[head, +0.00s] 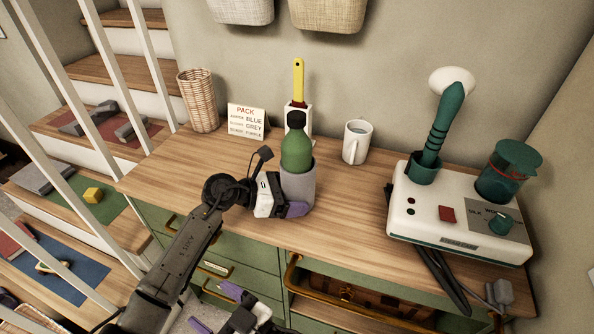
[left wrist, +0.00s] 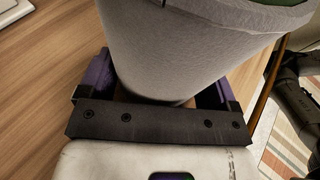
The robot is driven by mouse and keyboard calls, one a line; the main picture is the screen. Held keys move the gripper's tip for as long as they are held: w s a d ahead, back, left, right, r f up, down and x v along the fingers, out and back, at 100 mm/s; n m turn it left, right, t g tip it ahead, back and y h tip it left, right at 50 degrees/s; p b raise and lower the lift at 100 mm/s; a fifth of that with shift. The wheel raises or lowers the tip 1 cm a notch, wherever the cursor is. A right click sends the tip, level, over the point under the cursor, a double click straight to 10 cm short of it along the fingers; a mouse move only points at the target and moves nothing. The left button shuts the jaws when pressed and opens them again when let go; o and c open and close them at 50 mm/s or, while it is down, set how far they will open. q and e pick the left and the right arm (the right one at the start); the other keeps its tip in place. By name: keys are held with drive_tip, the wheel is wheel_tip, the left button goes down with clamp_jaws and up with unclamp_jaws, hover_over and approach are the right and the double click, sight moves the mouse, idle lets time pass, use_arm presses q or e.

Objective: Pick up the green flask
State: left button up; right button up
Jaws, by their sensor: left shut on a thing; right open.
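The green flask (head: 296,152), with a black cap, stands upright in a grey cylindrical holder (head: 301,190) near the front of the wooden bench. My left gripper (head: 284,208) is at the holder's lower part. In the left wrist view, its purple fingers (left wrist: 160,95) are shut on the grey holder (left wrist: 190,50), one on each side. A bit of the green flask (left wrist: 272,10) shows inside the rim there. The flask's lower part is hidden in the holder. My right gripper (head: 238,312) is open and empty, low in front of the drawers.
Behind the flask stand a yellow-handled tool (head: 298,82) in a white holder and a sign (head: 247,122). A white mug (head: 356,142) is to the right, then a white device (head: 455,215) with a green brush. A wicker basket (head: 198,100) stands back left.

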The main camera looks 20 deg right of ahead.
drive_tip(key=s+r+n+g+y, duration=0.2)
drive_tip(key=s+r+n+y, duration=0.5)
drive_tip(key=s+r, duration=0.2)
drive_tip(key=w+a+r+m+t+h, duration=0.1)
drive_tip(key=w+a+r+m+h, duration=0.15)
drive_tip(key=w+m+h, duration=0.45)
drive_tip(key=w+a+r+m+h, duration=0.1)
drive_tip(key=w+r+m+h, duration=0.25)
drive_tip(key=w, duration=0.75)
drive_tip(key=w+a+r+m+t+h, duration=0.1)
drive_tip(key=w+r+m+h, duration=0.35)
drive_tip(key=w, duration=0.35)
drive_tip(key=g+h, duration=0.5)
drive_tip(key=g, duration=0.4)
approach(298, 116)
drive_tip(key=w+f, duration=0.1)
drive_tip(key=shift+m, duration=0.4)
drive_tip(key=shift+x, duration=5.55)
